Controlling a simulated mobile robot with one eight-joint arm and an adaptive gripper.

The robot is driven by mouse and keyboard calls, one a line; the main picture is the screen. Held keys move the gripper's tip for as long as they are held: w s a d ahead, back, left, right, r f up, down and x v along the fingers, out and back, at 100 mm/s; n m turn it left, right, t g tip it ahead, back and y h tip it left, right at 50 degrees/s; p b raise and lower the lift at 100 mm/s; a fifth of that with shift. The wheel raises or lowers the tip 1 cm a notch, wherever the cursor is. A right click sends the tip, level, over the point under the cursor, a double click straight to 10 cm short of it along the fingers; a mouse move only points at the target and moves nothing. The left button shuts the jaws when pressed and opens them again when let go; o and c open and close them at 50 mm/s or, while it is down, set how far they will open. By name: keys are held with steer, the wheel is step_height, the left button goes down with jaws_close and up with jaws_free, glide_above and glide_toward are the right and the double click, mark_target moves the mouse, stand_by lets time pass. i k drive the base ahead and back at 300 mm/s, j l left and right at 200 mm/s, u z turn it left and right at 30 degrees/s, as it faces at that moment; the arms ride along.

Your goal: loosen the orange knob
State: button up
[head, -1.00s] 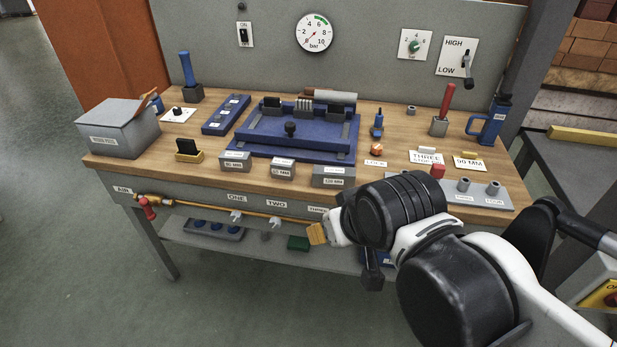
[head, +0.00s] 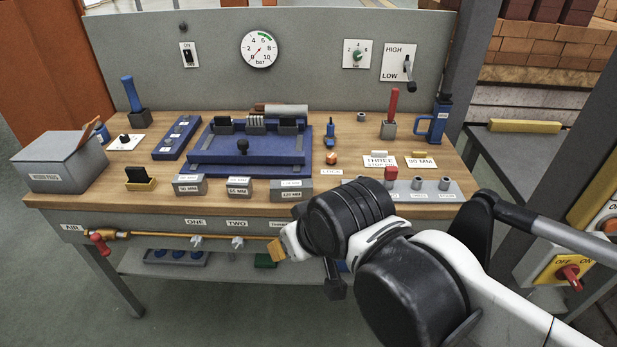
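The orange knob (head: 331,158) is small and round. It stands on the wooden bench top, right of the blue fixture (head: 243,150), with a small white label in front of it that seems to read LOCK. My arm reaches in from the lower right, and its black and white joint is at the bench's front edge. A dark part that looks like my gripper (head: 335,281) hangs below that joint, in front of the bench and well short of the knob. Its fingers cannot be made out. Nothing touches the knob.
A blue-handled tool (head: 330,134) stands just behind the knob. Grey labelled blocks (head: 291,190) and a plate with a red knob (head: 390,175) and grey posts lie near the front edge. A red-handled tool (head: 391,105) stands at the back right. Yellow switch box (head: 562,268) is at the right.

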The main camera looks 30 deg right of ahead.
mark_target(330, 157)
steer(key=i+l+z, duration=0.45)
steer(key=i+l, duration=0.35)
